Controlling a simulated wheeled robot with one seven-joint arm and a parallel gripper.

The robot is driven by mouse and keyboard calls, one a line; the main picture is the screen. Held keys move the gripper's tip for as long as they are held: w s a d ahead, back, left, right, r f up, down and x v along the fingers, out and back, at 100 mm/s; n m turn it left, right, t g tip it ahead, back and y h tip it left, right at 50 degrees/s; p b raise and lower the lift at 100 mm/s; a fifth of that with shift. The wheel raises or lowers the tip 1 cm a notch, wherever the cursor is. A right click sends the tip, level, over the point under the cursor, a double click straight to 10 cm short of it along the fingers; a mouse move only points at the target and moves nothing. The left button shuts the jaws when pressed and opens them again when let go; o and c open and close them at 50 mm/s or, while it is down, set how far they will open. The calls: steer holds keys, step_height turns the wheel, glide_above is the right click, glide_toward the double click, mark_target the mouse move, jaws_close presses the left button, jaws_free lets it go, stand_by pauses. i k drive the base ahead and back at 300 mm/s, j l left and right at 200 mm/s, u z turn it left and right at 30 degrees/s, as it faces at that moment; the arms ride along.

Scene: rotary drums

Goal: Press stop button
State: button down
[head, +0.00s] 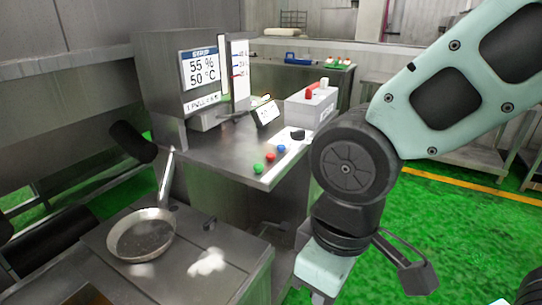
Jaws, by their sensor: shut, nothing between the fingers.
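A red button (270,156) sits on the front edge strip of the steel counter (215,150), between a green button (257,168) and a blue button (281,149). A black knob (297,134) is farther along the same strip. No label reading stop can be made out on them. My gripper (322,268) hangs at the end of my arm, to the right of and nearer than the buttons, and apart from them. Its pale body shows; its fingertips are not clearly seen. It is shut and holds nothing.
A display panel (203,72) reads 55 % and 50 °C at the back of the counter. A grey box with red items (311,106) stands behind the knob. A round pan (141,235) is on the near left bench. Green floor (450,220) is open at right.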

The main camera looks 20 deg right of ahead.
mark_target(270, 157)
steer(key=i+l+u, duration=0.3)
steer(key=i+l, duration=0.4)
steer(key=l, duration=0.1)
